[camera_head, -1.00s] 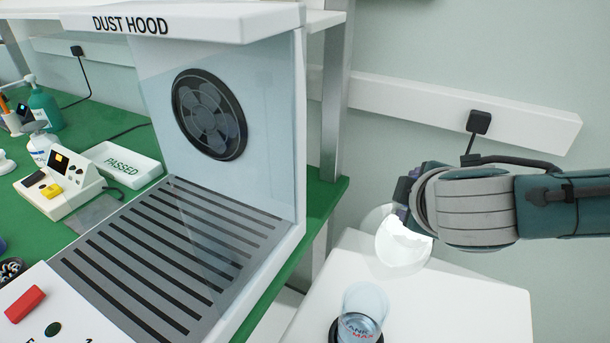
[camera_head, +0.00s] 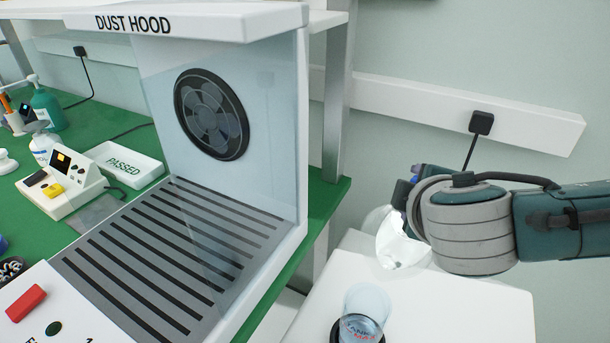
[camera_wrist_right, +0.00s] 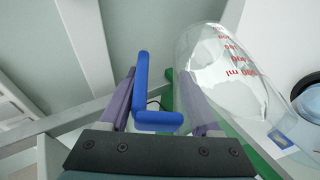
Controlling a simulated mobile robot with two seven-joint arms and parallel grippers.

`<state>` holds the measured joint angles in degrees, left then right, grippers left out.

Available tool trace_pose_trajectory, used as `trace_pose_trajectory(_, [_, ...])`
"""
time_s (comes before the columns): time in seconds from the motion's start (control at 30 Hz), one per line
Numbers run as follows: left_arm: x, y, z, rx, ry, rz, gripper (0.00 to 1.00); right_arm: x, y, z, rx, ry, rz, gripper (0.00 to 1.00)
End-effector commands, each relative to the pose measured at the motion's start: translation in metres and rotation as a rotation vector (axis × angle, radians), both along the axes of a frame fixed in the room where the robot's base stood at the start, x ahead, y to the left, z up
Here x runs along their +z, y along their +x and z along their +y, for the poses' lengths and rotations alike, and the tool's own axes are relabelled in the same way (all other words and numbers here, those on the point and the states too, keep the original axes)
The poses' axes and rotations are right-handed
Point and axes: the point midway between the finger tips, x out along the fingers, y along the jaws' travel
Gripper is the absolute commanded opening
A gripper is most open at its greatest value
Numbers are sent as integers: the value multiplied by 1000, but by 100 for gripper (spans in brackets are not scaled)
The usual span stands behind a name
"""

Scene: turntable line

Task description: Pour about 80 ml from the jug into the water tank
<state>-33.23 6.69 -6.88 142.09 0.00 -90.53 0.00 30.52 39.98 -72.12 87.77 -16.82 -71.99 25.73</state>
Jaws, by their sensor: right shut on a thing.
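The clear jug (camera_head: 402,245) is in the air, tilted, above and behind the water tank in the head view. Its red ml markings show in the right wrist view (camera_wrist_right: 236,62); I cannot tell its water level. My right gripper (camera_wrist_right: 152,88) is shut on the jug's blue handle, between its purple fingers; in the head view the gripper (camera_head: 404,196) is partly hidden by its wrist. The water tank (camera_head: 366,298) is a clear cup with blue and red lettering and bluish water low in it. Its edge shows in the right wrist view (camera_wrist_right: 300,128). My left gripper is out of view.
The tank stands on a dark round base (camera_head: 335,332) on a white stand (camera_head: 460,305). The dust hood (camera_head: 285,225) with its slotted grille is to the left. A PASSED tray (camera_head: 122,163) and a small device lie on the green bench. A wall rail is behind.

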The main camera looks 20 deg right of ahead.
Motion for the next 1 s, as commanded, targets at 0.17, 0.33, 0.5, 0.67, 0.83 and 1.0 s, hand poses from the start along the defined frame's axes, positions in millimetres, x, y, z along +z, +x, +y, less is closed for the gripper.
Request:
trace_pose_trajectory(0.17, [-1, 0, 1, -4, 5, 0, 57, 3, 0, 1, 1, -16, -11, 0])
trace_pose_trajectory(0.33, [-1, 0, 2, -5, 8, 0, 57, 5, -1, 2, 1, -30, -20, 0])
trace_pose_trajectory(0.5, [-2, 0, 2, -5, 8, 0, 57, 6, -1, 4, 0, -44, -30, 0])
trace_pose_trajectory(0.67, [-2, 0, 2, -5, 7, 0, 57, 8, -2, 5, 1, -58, -38, 0])
trace_pose_trajectory(0.83, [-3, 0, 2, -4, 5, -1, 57, 10, -3, 7, 0, -75, -47, 0])
trace_pose_trajectory(1.0, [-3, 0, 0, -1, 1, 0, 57, 11, -4, 8, 0, -84, -53, 0])
